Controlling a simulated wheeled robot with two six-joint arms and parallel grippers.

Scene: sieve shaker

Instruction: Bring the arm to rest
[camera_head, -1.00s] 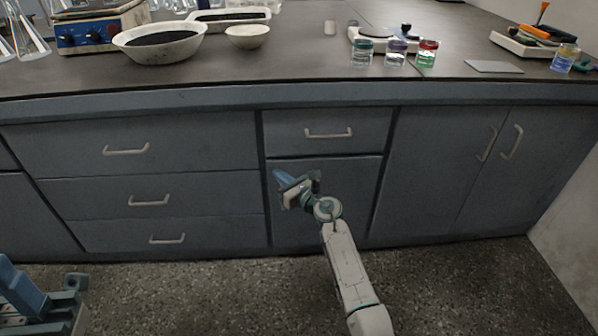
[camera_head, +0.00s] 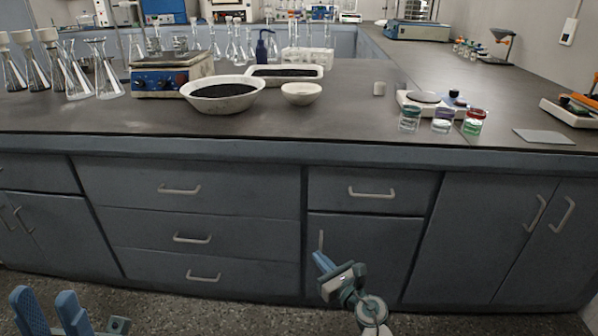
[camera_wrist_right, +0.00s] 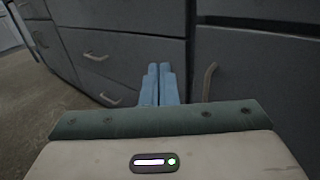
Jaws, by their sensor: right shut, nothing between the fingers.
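My right gripper (camera_head: 320,256) is low in front of the grey cabinet fronts, below the bench top, in the head view. Its two blue fingers are together, with nothing between them. The right wrist view shows the same shut fingers (camera_wrist_right: 159,68) pointing toward the cabinet. My left gripper (camera_head: 43,294) is at the lower left of the head view, over the speckled floor. Its two blue fingers stand apart with nothing seen between them. Its lower part is cut off by the frame.
The lab bench (camera_head: 330,124) carries a white bowl of dark material (camera_head: 222,106), a small bowl (camera_head: 300,94), a balance (camera_head: 165,84), flasks (camera_head: 104,80) and coloured jars (camera_head: 473,122). Drawer handles (camera_head: 179,189) stick out in front. The floor (camera_head: 230,314) is clear where seen.

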